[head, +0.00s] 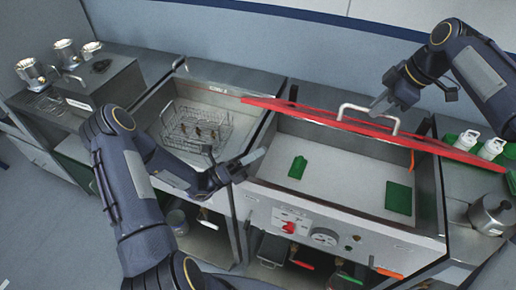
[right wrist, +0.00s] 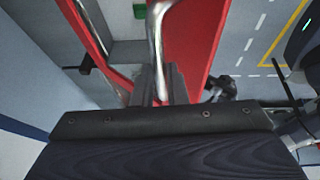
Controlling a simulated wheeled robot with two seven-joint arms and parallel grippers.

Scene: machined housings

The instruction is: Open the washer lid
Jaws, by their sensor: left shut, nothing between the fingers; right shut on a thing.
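The washer lid (head: 430,142) is a red panel raised along the back of the right-hand basin, with a bent metal handle (head: 369,111). The washer (head: 350,222) below it shows an open grey basin. My right gripper (head: 376,103) is at the left part of the handle, shut on it. In the right wrist view the handle (right wrist: 157,35) runs down between the fingers, with the red lid (right wrist: 205,45) around it. My left gripper (head: 255,157) is shut and empty, near the left front corner of the washer basin.
A second basin (head: 160,112) with a wire basket (head: 197,128) stands left of the washer. Green pieces (head: 398,197) lie in the washer basin. White bottles (head: 491,148) and a metal pot (head: 492,210) stand at right. Metal jugs (head: 31,72) stand at far left.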

